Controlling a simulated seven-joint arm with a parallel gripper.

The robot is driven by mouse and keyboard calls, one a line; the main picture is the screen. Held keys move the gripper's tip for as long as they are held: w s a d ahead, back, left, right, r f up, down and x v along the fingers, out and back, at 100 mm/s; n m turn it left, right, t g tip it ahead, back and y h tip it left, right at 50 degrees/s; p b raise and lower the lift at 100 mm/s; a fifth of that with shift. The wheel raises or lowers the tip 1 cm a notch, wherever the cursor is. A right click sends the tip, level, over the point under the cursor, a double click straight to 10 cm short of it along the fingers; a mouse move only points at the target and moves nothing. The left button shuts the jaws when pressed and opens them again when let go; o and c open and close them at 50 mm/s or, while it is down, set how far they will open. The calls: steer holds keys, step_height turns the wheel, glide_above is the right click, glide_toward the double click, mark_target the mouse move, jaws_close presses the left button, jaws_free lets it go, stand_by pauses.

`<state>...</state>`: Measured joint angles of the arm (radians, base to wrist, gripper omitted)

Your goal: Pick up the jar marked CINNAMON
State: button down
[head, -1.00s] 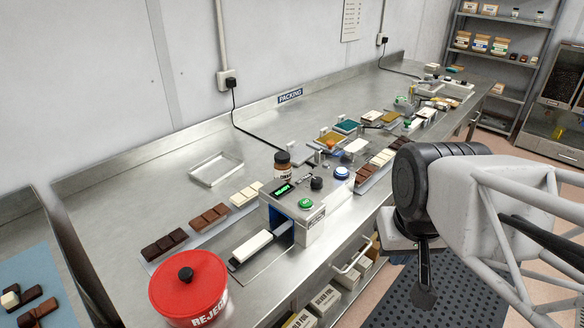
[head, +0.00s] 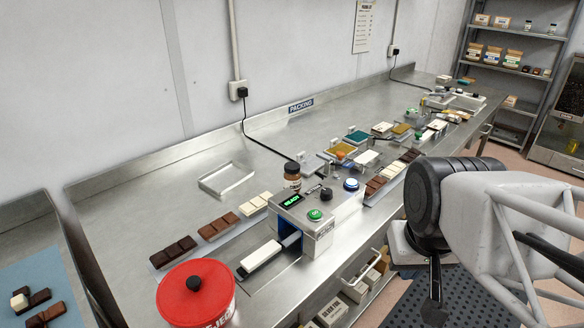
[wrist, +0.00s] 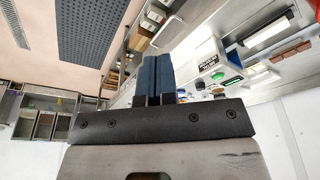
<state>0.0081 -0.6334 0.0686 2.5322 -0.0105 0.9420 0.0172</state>
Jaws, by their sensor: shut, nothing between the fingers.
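A small brown jar (head: 292,182) with a black lid stands upright on the steel bench in the head view, just behind the machine with the READY display. Its pale label is partly hidden by the machine and too small to read, so I cannot confirm that it says CINNAMON. I cannot make out the jar in the wrist view. My gripper (wrist: 160,64) shows in the wrist view with its two blue fingers together and nothing between them. In the head view my arm is at the right, beyond the bench's front edge and well away from the jar.
The READY machine (head: 318,228), with green and blue buttons, stands in front of the jar. A red reject tub (head: 195,295) is at the front left. Chocolate bars (head: 218,228) lie left of the jar. An empty tray (head: 226,180) is behind them, with clear bench around it.

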steer(key=c, duration=1.8)
jaws_free()
steer(key=shift+c, duration=0.2)
steer(key=o, duration=1.6)
steer(key=shift+c, duration=0.2)
steer(key=shift+w, duration=0.1)
steer(key=w+a+f+m+y, duration=0.1)
steer(key=w+a+m+y, duration=0.35)
steer(key=w, duration=0.65)
steer(key=w+a+f+m+y, duration=0.1)
steer(key=w+a+m+y, duration=0.2)
steer(key=w+a+m, duration=0.55)
steer(key=w+f+m+t+y, duration=0.1)
steer(key=w+f+m, duration=0.1)
steer(key=w, duration=0.7)
steer(key=w+f+m+t+y, duration=0.2)
steer(key=w+m, duration=0.3)
steer(key=w, duration=0.4)
steer(key=w+f+m+t+y, duration=0.1)
steer(key=w+f+m, duration=0.3)
steer(key=w, duration=0.5)
steer(key=shift+d+f, duration=0.15)
steer(key=shift+d, duration=0.15)
